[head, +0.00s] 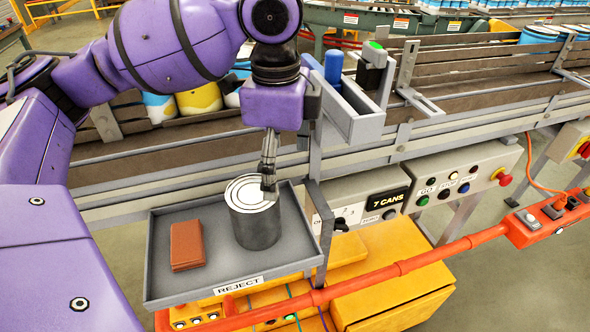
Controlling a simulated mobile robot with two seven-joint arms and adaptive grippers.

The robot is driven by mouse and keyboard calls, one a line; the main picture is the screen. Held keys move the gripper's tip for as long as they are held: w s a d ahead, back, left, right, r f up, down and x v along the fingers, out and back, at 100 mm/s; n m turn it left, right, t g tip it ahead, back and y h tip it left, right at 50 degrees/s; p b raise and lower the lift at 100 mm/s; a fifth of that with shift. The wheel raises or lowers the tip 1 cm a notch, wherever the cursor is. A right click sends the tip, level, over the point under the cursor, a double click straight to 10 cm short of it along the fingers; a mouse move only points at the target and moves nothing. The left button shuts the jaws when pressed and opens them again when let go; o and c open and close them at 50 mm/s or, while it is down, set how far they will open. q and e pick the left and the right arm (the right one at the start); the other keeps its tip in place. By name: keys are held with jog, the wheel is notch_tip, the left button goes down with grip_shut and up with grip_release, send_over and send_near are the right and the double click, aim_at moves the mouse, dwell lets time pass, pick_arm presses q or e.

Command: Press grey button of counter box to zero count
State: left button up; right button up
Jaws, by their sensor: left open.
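The counter box (353,212) hangs below the conveyor rail, right of the reject tray. Its black display (387,204) reads "7 CANS". A small grey button (389,214) sits under the display, beside a label that appears to read ZERO. A dark knob (341,225) is on the box's left part, which a post partly hides. My left gripper (272,180) is open and points down over the can in the tray, left of the counter box and apart from the button. Whether it touches the can is unclear. My right gripper is out of view.
The grey reject tray (168,288) holds a bare metal can (257,225) and a brown block (187,245). A panel with several buttons (462,174) is right of the counter box. An orange rail (400,268) runs in front. A bracket with a blue cylinder (333,66) stands above.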

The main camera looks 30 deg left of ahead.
pick_arm(q)
grip_shut()
dwell(0.5)
dwell(1.2)
